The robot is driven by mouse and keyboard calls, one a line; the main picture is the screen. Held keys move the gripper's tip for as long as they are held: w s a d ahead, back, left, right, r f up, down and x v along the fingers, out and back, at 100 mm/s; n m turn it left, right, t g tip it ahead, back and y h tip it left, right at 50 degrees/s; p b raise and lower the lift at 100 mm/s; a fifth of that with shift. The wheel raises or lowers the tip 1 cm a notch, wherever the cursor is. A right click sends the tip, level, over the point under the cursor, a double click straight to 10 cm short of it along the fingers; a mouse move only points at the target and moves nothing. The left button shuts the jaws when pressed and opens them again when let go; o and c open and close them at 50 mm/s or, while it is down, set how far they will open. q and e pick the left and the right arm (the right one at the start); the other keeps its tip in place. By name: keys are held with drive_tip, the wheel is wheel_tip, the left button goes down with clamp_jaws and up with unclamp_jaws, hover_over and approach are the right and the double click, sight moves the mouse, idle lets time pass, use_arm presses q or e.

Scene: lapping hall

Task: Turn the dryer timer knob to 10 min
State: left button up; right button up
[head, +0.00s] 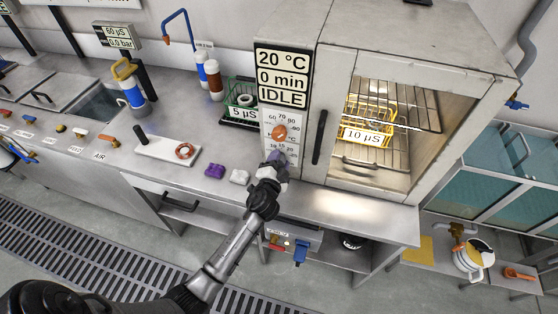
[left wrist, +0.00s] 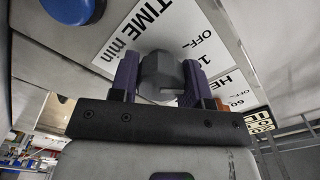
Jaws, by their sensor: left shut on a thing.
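The dryer (head: 420,75) has a display (head: 282,78) reading 20 °C, 0 min and IDLE. An orange temperature knob (head: 279,132) sits below it on a white scale plate. In the left wrist view the grey timer knob (left wrist: 158,72) stands on a white plate (left wrist: 130,35) lettered TIME min. My left gripper (left wrist: 158,82) is shut on this knob, with one purple finger on each side. In the head view my left gripper (head: 277,160) is at the lower panel and largely hides the knob. The knob's pointer setting cannot be read. My right gripper is not in view.
The dryer's door handle (head: 319,137) is close to the right of my left gripper. A basket labelled 10 µS (head: 366,133) stands inside the dryer. A blue button (left wrist: 68,8) shows in the left wrist view.

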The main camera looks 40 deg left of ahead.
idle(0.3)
use_arm(q)
drive_tip(key=o, duration=0.7)
drive_tip(key=shift+o, duration=1.2)
drive_tip(key=v, duration=1.3)
drive_tip(key=shift+s, duration=0.4)
drive_tip(key=shift+d, duration=0.15)
